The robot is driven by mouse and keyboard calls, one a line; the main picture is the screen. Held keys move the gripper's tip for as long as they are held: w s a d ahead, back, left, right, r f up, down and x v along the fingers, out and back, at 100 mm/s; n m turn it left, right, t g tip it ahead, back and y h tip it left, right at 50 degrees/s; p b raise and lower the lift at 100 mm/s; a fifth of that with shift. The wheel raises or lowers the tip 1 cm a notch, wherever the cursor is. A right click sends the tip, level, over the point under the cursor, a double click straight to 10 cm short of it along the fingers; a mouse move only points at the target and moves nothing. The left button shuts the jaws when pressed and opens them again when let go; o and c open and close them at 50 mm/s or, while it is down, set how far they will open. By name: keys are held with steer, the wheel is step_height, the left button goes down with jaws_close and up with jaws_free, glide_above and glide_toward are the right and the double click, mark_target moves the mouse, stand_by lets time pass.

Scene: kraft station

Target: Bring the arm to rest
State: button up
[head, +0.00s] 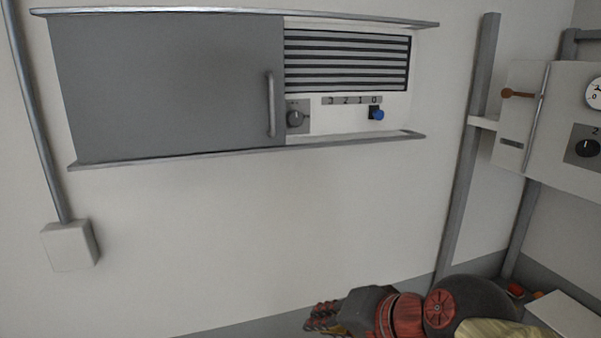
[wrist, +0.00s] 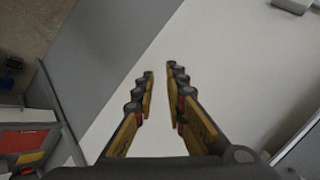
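My gripper (head: 322,318) shows at the bottom of the head view, below the wall cabinet and apart from it, its fingers pointing left. My dark and red arm is behind it, partly cut off by the lower picture edge. In the wrist view my gripper (wrist: 160,72) has its two fingers apart, with a clear gap between the tips and nothing held. Pale and grey surfaces lie beyond the fingers.
A wall cabinet (head: 170,85) has a grey sliding door, a dark knob (head: 295,118) and a blue knob (head: 377,114). A control panel (head: 555,125) stands at the right by grey posts (head: 470,150). A conduit box (head: 69,246) is at the left. The middle wall is bare.

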steer(key=s+d+f+n+h+b, duration=0.1)
steer(key=s+d+f+h+b, duration=0.1)
steer(key=f, duration=0.6)
steer(key=s+d+f+n+g+h+b, duration=0.1)
steer(key=s+d+f+n+b, duration=0.1)
steer(key=s+d+f+b, duration=0.3)
steer(key=s+d+f+n+g+h+b, duration=0.1)
steer(key=s+d+f+b, duration=0.3)
steer(key=d+f, duration=0.4)
step_height(320, 180, down, 4)
steer(key=shift+f+n+h+b, duration=0.2)
steer(key=shift+n+h+b, duration=0.2)
steer(key=shift+h+b, duration=0.4)
steer(key=shift+o, duration=0.5)
steer(key=shift+r, duration=0.1)
stand_by(0.4)
